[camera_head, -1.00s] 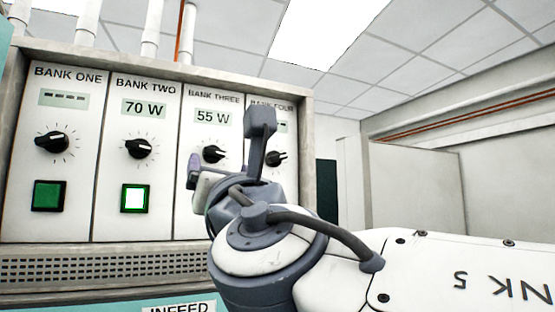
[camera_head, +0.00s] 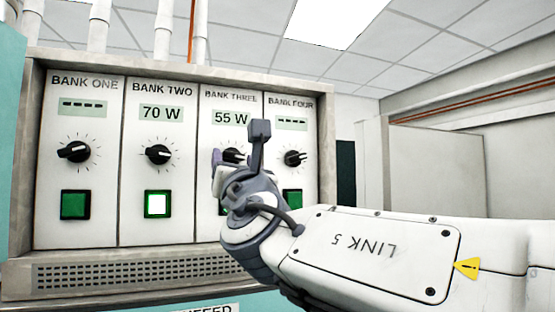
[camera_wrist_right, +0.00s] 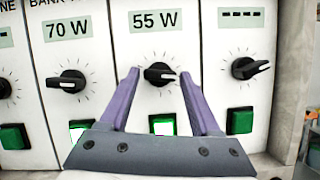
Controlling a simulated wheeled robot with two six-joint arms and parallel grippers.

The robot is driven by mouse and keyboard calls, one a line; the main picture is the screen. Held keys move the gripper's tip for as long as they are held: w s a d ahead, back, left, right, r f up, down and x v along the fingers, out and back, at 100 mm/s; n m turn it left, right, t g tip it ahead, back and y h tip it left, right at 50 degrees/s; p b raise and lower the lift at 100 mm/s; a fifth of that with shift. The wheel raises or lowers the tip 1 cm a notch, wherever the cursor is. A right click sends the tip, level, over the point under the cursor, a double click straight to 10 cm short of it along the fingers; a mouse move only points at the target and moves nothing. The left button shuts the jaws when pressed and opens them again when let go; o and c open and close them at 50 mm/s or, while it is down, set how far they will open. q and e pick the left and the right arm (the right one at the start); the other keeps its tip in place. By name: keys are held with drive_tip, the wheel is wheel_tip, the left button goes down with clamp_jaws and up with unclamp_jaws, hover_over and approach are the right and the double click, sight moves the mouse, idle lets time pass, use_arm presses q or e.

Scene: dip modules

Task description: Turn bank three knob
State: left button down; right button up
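The bank three knob (camera_head: 233,156) is a black knob with a white pointer mark, under a display (camera_head: 229,119) reading 55 W. In the head view my right gripper partly covers it. In the right wrist view the knob (camera_wrist_right: 160,73) shows between the two purple fingertips, its pointer toward the right. My right gripper (camera_wrist_right: 159,75) is open, with a gap to the knob on each side. I cannot tell how far the tips are from the panel. My left gripper is not in view.
The bank two knob (camera_head: 158,155) and bank four knob (camera_head: 294,158) flank it; the bank one knob (camera_head: 74,152) is far left. Green buttons sit below; the bank two button (camera_head: 157,204) and bank three button (camera_wrist_right: 163,124) are lit. A vented ledge (camera_head: 120,273) runs beneath.

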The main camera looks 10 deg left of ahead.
clamp_jaws()
drive_tip(key=m, duration=0.1)
drive_tip(key=m+h+b, duration=0.1)
drive_tip(key=shift+s+a+f+m, duration=0.1)
drive_tip(key=shift+a+m, duration=0.05)
drive_tip(key=shift+m, duration=0.15)
drive_tip(key=m+h+b, duration=0.1)
drive_tip(key=m+h, duration=0.1)
drive_tip(key=m, duration=0.1)
drive_tip(key=shift+m+t, duration=0.3)
drive_tip(key=shift+t, duration=0.1)
drive_tip(key=m+h, duration=0.1)
drive_tip(key=m, duration=0.2)
drive_tip(key=shift+a+b, duration=0.15)
drive_tip(key=shift+b, duration=0.15)
drive_tip(key=shift+s+r+m+h, duration=0.15)
drive_tip(key=shift+m+h, duration=0.35)
drive_tip(key=shift+m, duration=0.5)
drive_tip(key=shift+w+r+m+h, duration=0.15)
drive_tip(key=shift+m+h, duration=0.35)
drive_tip(key=shift+m, duration=0.5)
drive_tip(key=shift+s+g, duration=0.1)
drive_tip(key=shift+g, duration=0.2)
